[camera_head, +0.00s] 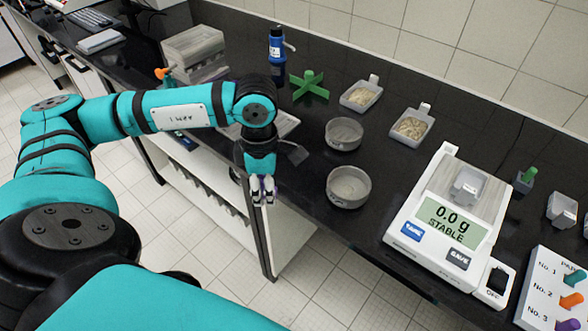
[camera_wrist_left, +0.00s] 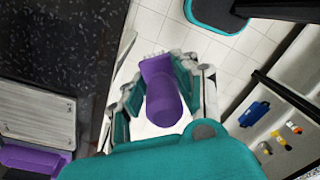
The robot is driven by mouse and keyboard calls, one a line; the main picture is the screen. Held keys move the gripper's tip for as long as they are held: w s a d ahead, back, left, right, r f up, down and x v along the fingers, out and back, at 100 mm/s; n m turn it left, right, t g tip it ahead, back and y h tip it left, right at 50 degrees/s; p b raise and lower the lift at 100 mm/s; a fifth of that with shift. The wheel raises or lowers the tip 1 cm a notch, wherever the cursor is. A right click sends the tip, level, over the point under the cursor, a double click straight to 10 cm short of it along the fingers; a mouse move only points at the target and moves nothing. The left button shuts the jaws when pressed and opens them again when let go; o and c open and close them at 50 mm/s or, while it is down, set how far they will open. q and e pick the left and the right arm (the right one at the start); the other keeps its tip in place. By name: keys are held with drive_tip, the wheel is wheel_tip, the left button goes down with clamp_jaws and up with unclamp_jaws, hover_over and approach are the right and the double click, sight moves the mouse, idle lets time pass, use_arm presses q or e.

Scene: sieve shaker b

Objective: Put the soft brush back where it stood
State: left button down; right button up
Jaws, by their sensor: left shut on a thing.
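My left gripper (camera_head: 263,196) is shut on a purple brush (camera_wrist_left: 162,98) and holds it in front of the bench edge, above the floor side. In the left wrist view the purple handle points toward the camera, with pale bristle-like tips at the far end, between the gripper's fingers (camera_wrist_left: 158,92). In the head view the fingers hide most of it. I cannot make out an empty stand for this brush. My right gripper is not in view.
On the black bench are two round grey pans (camera_head: 348,187), two scoop trays of grains (camera_head: 361,95), a green cross-shaped piece (camera_head: 310,85), a blue bottle (camera_head: 277,45) and a scale (camera_head: 447,218). A grey box (camera_head: 194,45) stands at the back left. An open shelf lies below.

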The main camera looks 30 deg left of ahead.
use_arm(q)
drive_tip(key=a+n, duration=0.5)
drive_tip(key=n, duration=0.5)
drive_tip(key=shift+t+h, duration=0.3)
drive_tip(key=w+p, duration=0.1)
drive_tip(key=w, duration=0.3)
drive_tip(key=w+d+f+p, duration=0.1)
drive_tip(key=w+p, duration=0.1)
drive_tip(key=w, duration=0.3)
drive_tip(key=w+d+f+p, duration=0.1)
drive_tip(key=w, duration=0.4)
drive_tip(key=shift+p, duration=0.3)
drive_tip(key=shift+w+f, duration=0.15)
drive_tip(key=shift+w, duration=0.45)
drive_tip(key=shift+w+f+p, duration=0.1)
drive_tip(key=shift+f+p, duration=0.2)
drive_tip(key=shift+p, duration=0.15)
wheel_tip(320, 180, down, 2)
drive_tip(key=shift+f+p, duration=0.2)
drive_tip(key=shift+p, duration=0.35)
drive_tip(key=shift+f, duration=0.3)
drive_tip(key=shift+f, duration=0.1)
